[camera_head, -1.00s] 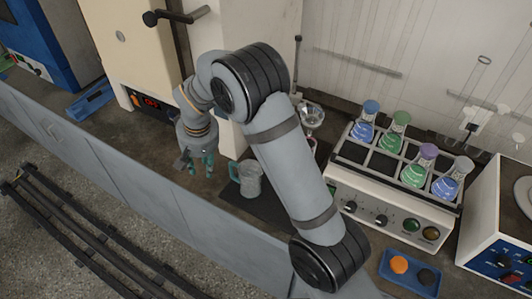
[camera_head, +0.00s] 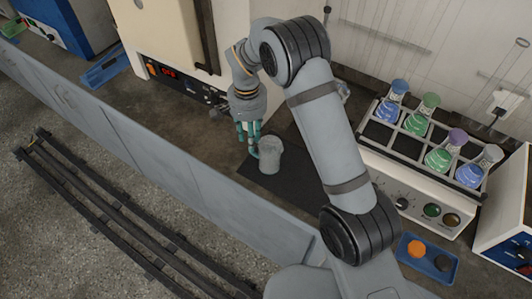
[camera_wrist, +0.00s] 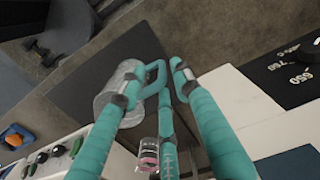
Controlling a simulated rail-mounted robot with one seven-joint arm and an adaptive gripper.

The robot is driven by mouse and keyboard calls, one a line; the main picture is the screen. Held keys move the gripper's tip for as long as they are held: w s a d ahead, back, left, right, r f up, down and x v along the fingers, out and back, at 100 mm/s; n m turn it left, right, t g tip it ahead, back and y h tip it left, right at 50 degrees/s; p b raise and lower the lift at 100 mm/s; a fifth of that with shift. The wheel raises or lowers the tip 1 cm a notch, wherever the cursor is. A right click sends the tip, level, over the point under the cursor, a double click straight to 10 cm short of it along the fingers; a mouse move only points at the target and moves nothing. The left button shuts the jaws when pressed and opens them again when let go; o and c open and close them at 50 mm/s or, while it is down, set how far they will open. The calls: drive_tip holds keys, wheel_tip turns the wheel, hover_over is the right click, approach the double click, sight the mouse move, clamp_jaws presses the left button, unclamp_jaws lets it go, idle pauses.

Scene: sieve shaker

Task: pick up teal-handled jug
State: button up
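The clear jug (camera_head: 269,156) stands upright on a dark mat (camera_head: 290,182), with its teal handle (camera_head: 255,152) facing left. In the wrist view the jug (camera_wrist: 112,84) is left of centre, and its handle (camera_wrist: 157,76) points to the right. My gripper (camera_head: 249,141) has teal fingers pointing down, just above the handle side of the jug. In the wrist view my gripper (camera_wrist: 153,86) has its fingers apart, with the handle showing between the left and right fingertips. I cannot tell whether any finger touches the jug.
A shaker (camera_head: 378,171) carrying several capped flasks stands to the right. A blue tray (camera_head: 411,275) with an orange and a dark piece lies at the front right. A cream oven (camera_head: 165,35) stands behind left. The counter left of the jug is clear.

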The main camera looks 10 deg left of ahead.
drive_tip(key=f+p, duration=0.1)
drive_tip(key=f, duration=0.4)
drive_tip(key=shift+w+a+p, duration=0.1)
drive_tip(key=shift+w+p, duration=0.1)
drive_tip(key=shift+p, duration=0.15)
drive_tip(key=shift+c, duration=0.4)
clamp_jaws()
